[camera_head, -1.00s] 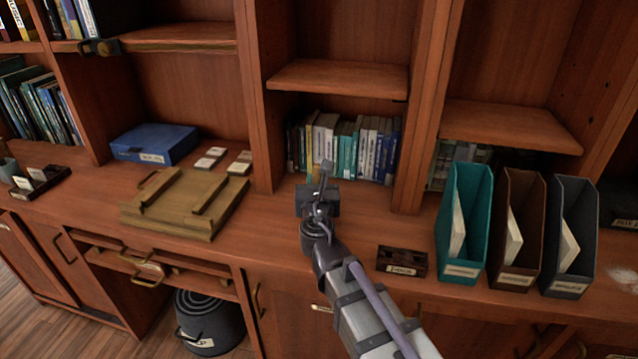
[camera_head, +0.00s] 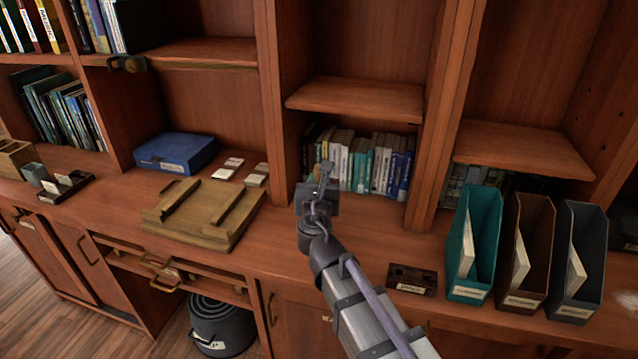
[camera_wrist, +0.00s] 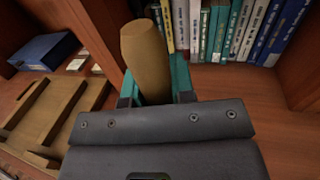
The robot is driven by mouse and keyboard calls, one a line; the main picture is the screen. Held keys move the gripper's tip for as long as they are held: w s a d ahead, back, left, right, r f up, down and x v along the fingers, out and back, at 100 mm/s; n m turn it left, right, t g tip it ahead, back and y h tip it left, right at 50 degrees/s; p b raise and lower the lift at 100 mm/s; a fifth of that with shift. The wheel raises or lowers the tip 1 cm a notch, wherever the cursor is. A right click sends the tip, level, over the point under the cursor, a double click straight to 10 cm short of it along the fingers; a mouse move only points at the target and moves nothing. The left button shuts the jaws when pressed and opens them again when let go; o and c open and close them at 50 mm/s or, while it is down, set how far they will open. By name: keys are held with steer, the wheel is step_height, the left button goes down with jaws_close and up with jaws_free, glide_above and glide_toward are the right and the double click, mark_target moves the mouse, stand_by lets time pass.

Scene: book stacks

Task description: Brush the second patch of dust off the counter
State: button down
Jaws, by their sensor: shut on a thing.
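My gripper (camera_head: 325,180) is above the counter (camera_head: 275,235), in front of the middle bay of books. In the wrist view its teal fingers (camera_wrist: 155,88) are shut on a tan wooden handle (camera_wrist: 146,55). Only this rounded handle shows, so I cannot tell from it what the lower end is like. A pale dust patch (camera_head: 627,305) lies on the counter at the far right edge of the head view, partly cut off. My gripper is well to its left. No other dust patch is clear in view.
Teal (camera_head: 474,243), brown (camera_head: 524,255) and dark grey (camera_head: 578,262) file holders stand between my gripper and the dust. A small dark labelled block (camera_head: 412,280) lies left of them. A wooden board (camera_head: 205,212) and blue box (camera_head: 176,152) are left. Shelves overhang behind.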

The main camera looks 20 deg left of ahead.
steer(key=shift+r, duration=0.7)
steer(key=shift+r+p, duration=0.1)
steer(key=shift+p, duration=0.2)
